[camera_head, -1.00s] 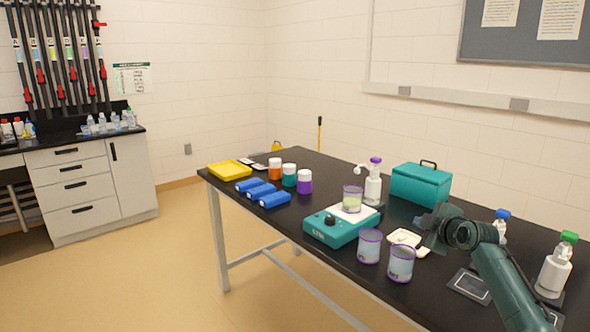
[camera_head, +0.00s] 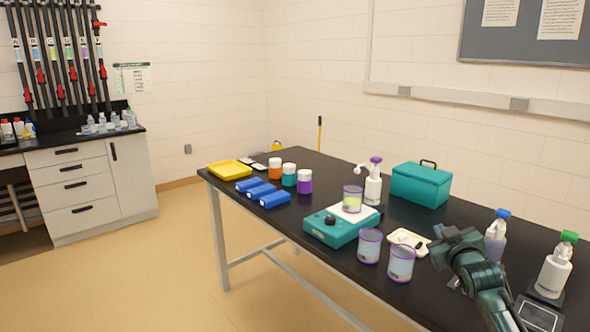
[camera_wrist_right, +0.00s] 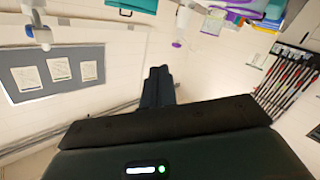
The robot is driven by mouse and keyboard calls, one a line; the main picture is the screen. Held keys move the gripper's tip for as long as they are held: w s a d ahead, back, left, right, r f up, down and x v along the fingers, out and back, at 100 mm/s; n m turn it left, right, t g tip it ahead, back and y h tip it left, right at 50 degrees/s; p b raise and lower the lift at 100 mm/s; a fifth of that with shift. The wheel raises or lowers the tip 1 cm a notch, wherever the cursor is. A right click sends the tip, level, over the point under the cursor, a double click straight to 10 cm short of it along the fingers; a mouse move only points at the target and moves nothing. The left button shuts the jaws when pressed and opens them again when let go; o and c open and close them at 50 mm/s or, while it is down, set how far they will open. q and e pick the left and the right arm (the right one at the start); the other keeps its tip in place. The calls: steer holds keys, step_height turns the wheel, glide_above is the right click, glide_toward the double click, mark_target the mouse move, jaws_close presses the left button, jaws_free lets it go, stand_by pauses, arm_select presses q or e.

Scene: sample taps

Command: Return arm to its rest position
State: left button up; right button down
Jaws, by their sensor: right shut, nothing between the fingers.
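My right gripper (camera_head: 440,240) is at the lower right in the head view, above the black table (camera_head: 330,170). It is shut and empty. In the right wrist view its closed fingers (camera_wrist_right: 158,85) point up toward the middle, with nothing held. The blue-capped bottle (camera_head: 496,235) stands just right of it, and the white tray (camera_head: 407,240) lies to its left. My left gripper is not in view.
On the table are two purple-rimmed beakers (camera_head: 402,262), a teal balance (camera_head: 340,228) bearing another beaker, a teal box (camera_head: 420,184), a purple-topped bottle (camera_head: 373,185), and a green-capped bottle (camera_head: 554,270). Blue items (camera_head: 262,192) and a yellow tray (camera_head: 230,170) lie farther left.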

steer(key=s+a+f+g+y, duration=0.1)
steer(key=s+a+f, duration=0.5)
steer(key=s+f, duration=0.25)
steer(key=s+a+f+g+y, duration=0.2)
steer(key=s+a+f, duration=0.3)
steer(key=s+f, duration=0.4)
steer(key=s+a+f+g, duration=0.1)
steer(key=s+a+f, duration=0.1)
steer(key=s, duration=0.5)
steer(key=s+a+f+g+y, duration=0.1)
steer(key=s+a+f, duration=0.2)
steer(key=s, duration=0.4)
steer(key=s+a+f+m+g, duration=0.1)
steer(key=s+a+f, duration=0.2)
steer(key=s+a, duration=0.2)
steer(key=s, duration=0.3)
steer(key=shift+y, duration=0.3)
